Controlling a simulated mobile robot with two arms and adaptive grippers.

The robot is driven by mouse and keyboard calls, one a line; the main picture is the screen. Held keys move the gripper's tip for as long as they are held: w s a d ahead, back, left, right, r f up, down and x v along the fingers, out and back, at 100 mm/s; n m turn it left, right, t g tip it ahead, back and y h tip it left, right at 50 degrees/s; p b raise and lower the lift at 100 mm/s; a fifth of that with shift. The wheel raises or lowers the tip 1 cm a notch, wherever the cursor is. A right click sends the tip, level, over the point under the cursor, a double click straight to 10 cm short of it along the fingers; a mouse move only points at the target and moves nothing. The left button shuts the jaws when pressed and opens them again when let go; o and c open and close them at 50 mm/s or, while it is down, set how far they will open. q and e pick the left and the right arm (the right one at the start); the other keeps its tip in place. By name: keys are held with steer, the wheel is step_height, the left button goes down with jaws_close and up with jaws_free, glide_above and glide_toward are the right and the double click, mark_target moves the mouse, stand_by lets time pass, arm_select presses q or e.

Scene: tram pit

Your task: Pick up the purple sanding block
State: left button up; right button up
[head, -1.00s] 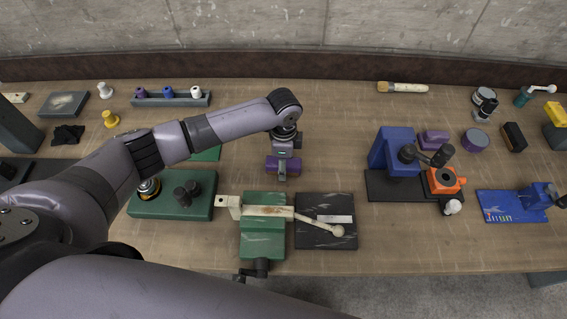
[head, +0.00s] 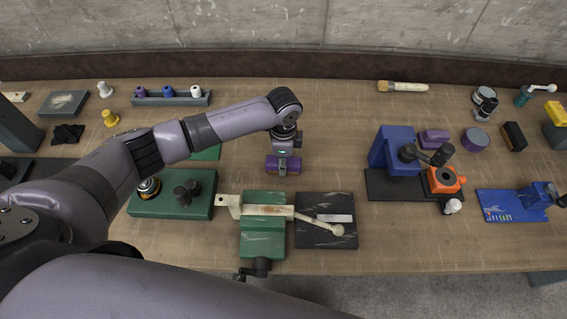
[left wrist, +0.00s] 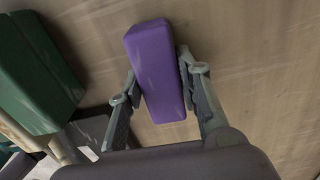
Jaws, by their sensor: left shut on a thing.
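The purple sanding block (head: 270,167) is in the middle of the bench in the head view, under my left wrist. My left gripper (head: 283,167) is shut across its middle, with one finger on the near side and the other largely hidden behind. In the left wrist view the block (left wrist: 153,70) stands between the two fingers of my left gripper (left wrist: 162,80), tilted a little. I cannot tell whether the block touches the bench. My right gripper is not in view.
A green vise (head: 263,240) with a pale bar and a black plate (head: 340,238) lie nearer. A green base (head: 150,207) is at left. A blue press (head: 391,150) stands at right, with another purple block (head: 433,139) beyond it. The bench behind my gripper is mostly clear.

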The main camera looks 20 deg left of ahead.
arm_select(q)
steer(key=shift+r, duration=0.1)
step_height(320, 180, up, 20)
steer(key=b, duration=0.4)
steer(key=o, duration=0.6)
steer(key=c, duration=0.5)
steer(key=shift+o, duration=0.2)
steer(key=shift+d, duration=0.1)
